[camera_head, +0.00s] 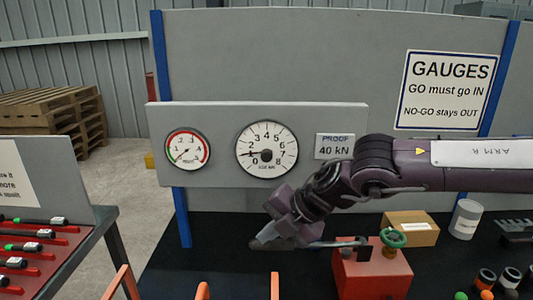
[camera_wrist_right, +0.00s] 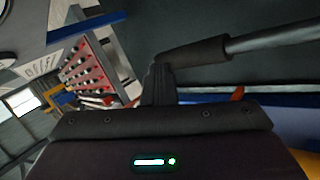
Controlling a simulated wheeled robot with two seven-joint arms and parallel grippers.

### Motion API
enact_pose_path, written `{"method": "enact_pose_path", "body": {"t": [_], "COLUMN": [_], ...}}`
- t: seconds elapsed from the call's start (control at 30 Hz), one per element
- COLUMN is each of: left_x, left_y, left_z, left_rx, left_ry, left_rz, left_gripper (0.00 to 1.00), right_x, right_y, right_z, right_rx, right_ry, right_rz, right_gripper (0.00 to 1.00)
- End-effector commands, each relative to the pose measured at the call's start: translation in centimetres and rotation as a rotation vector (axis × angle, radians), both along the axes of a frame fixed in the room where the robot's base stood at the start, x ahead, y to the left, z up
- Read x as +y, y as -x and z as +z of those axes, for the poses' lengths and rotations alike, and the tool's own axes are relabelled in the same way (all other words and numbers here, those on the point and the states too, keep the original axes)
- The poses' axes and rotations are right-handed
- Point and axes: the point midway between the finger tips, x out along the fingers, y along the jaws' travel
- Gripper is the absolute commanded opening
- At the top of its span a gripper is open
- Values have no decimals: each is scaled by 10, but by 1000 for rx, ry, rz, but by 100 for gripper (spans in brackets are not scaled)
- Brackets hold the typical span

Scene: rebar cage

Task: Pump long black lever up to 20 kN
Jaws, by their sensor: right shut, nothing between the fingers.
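The lever (camera_head: 322,244) reaches left from a red pump block (camera_head: 372,275) on the black table. In the right wrist view the lever's black grip (camera_wrist_right: 195,54) and grey rod (camera_wrist_right: 280,38) run to the upper right. My right gripper (camera_head: 264,242) is shut and empty at the lever's left end. In the wrist view its fingers (camera_wrist_right: 158,82) overlap the grip's end; I cannot tell whether they touch. The large gauge (camera_head: 267,149) has its needle pointing left, near the 1. My left gripper is not in view.
A small red-green gauge (camera_head: 187,149) and a "PROOF 40 kN" label (camera_head: 335,146) share the grey panel. Orange bars (camera_head: 121,284) rise at the front.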

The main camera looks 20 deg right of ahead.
Motion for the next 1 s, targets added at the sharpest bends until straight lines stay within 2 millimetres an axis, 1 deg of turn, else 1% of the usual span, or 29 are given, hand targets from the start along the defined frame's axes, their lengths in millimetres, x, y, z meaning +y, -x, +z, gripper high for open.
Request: {"method": "enact_pose_path", "body": {"t": [0.03, 0.2, 0.63, 0.77, 1.0], "left_x": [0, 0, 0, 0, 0], "left_y": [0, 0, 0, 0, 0], "left_z": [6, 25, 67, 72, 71], "left_rx": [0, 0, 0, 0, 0], "left_ry": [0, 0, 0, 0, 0], "left_rz": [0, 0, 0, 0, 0], "left_gripper": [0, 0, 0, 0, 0], "right_x": [-2, -7, -20, -23, -23], "right_y": [0, 3, 9, 11, 11], "right_z": [8, 33, 90, 98, 97], "right_rx": [0, 0, -2, 0, 0], "right_ry": [1, -1, -1, 0, 0], "right_rz": [-2, -2, -1, -1, -1], "right_gripper": [0, 0, 0, 0, 0]}}
